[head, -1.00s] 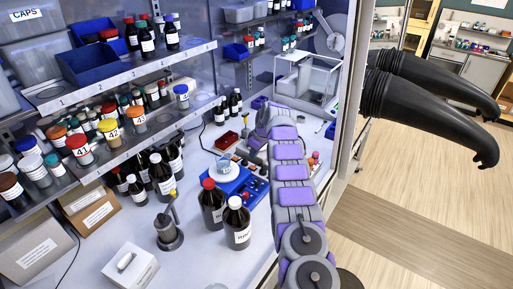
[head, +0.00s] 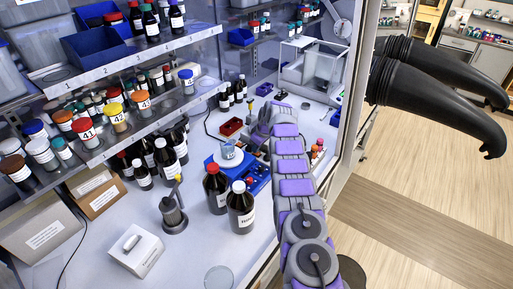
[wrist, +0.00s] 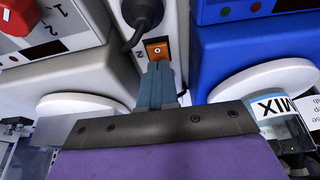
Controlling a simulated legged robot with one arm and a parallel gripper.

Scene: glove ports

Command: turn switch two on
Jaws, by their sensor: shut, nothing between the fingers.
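An orange rocker switch (wrist: 158,49) marked "O" sits on a white strip (wrist: 150,28) in the wrist view. A "2" is printed on the strip beside it. My gripper (wrist: 157,70) is shut, with its blue-grey fingertips together and empty, just below the switch's lower edge. I cannot tell whether they touch it. The fingers hide the strip below the switch. Which side of the rocker is pressed in is unclear. In the head view my gripper is small at the far end of my arm, and the switch cannot be made out there.
A black plug (wrist: 142,12) is in the strip just above the switch. A blue device (wrist: 245,40) stands close on the right, near a beaker labelled MIX (wrist: 283,118). A pale device with a red knob (wrist: 15,15) stands on the left. Dark bottles (head: 240,208) stand left of my arm.

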